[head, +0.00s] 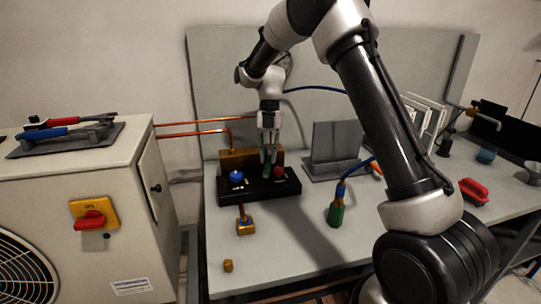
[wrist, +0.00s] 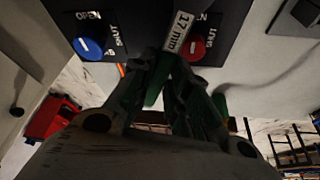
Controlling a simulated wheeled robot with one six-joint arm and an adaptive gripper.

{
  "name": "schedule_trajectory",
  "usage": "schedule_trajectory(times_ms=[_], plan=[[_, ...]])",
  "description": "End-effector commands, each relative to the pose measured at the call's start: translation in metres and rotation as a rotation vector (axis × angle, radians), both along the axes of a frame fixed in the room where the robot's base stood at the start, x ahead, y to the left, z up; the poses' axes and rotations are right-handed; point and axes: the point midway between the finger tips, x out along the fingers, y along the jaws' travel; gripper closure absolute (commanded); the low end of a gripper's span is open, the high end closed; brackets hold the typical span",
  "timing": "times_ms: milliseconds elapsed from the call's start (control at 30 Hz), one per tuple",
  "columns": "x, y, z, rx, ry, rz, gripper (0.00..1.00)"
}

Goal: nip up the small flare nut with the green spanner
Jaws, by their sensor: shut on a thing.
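My gripper (head: 268,150) is over the black valve block, pointing down, and is shut on the green spanner (head: 266,158). In the wrist view the green spanner (wrist: 157,82) runs between my gripper's fingers (wrist: 170,80), with a white "17 mm" label (wrist: 178,32) beyond them. The spanner's jaw end is hidden, so I cannot tell whether it touches a nut. Copper pipes (head: 195,133) run in from the left to a brass-coloured block (head: 238,158) behind the valve block. I cannot pick out the small flare nut for certain.
The black valve block (head: 258,190) carries a blue knob (head: 237,176) and a red knob (head: 279,172). A red-handled and a blue-handled tool (head: 45,133) lie on a tray at left. A hose with a green end (head: 337,212) and a brass cap (head: 228,266) are on the bench.

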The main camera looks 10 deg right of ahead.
Motion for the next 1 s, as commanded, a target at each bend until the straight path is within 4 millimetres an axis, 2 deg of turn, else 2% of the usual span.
schedule_trajectory(times_ms=[633,1000], plan=[[0.0014,0.0053,0.0,0.001,0.001,-0.048,1.0],[-0.0003,-0.0013,0.0001,0.001,0.001,0.014,1.0]])
